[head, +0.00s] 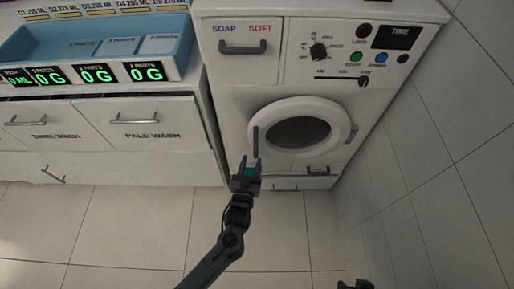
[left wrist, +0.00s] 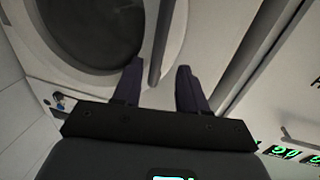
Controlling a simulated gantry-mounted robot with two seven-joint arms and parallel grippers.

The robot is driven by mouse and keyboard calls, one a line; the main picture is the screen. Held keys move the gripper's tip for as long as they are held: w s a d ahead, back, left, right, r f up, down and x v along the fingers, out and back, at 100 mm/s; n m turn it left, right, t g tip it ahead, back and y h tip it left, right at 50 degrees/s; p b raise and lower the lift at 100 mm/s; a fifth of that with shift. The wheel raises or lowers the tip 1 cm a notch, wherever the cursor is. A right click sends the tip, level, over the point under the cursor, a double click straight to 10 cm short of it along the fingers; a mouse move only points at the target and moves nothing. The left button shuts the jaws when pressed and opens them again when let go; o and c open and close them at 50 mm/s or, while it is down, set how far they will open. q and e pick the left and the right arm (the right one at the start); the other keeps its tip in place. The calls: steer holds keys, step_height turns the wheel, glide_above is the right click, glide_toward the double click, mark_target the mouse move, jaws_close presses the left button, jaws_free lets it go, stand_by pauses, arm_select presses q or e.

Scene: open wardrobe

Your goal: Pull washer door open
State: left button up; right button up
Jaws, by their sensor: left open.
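The washer door (head: 337,115) is a round white ring with dark glass and looks shut on the white washer (head: 225,85). Its dark upright handle (head: 256,143) is on the door's left side. My left gripper (head: 250,164) is open at the handle's lower end. In the left wrist view the handle (left wrist: 161,42) runs down between the two open fingers of the left gripper (left wrist: 160,82), with part of the door (left wrist: 165,60) behind it. I cannot tell whether they touch. A dark part at the bottom edge of the head view may be my right gripper (head: 355,285).
A white cabinet (head: 110,160) with handles stands left of the washer, with a blue tray (head: 30,50) and green displays on top. A tiled wall (head: 430,140) is close on the right. The tiled floor (head: 130,225) in front is clear.

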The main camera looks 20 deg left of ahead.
mark_target(255, 149)
arm_select(q)
steer(key=w, duration=0.1)
steer(key=w+b, duration=0.1)
steer(key=w, duration=0.1)
steer(key=w+b, duration=0.1)
steer(key=w, duration=0.1)
steer(key=shift+w+a+f, duration=0.1)
steer(key=shift+w+a, duration=0.15)
steer(key=shift+a, duration=0.05)
steer(key=shift+w+a, duration=0.2)
steer(key=shift+w, duration=0.75)
jaws_close()
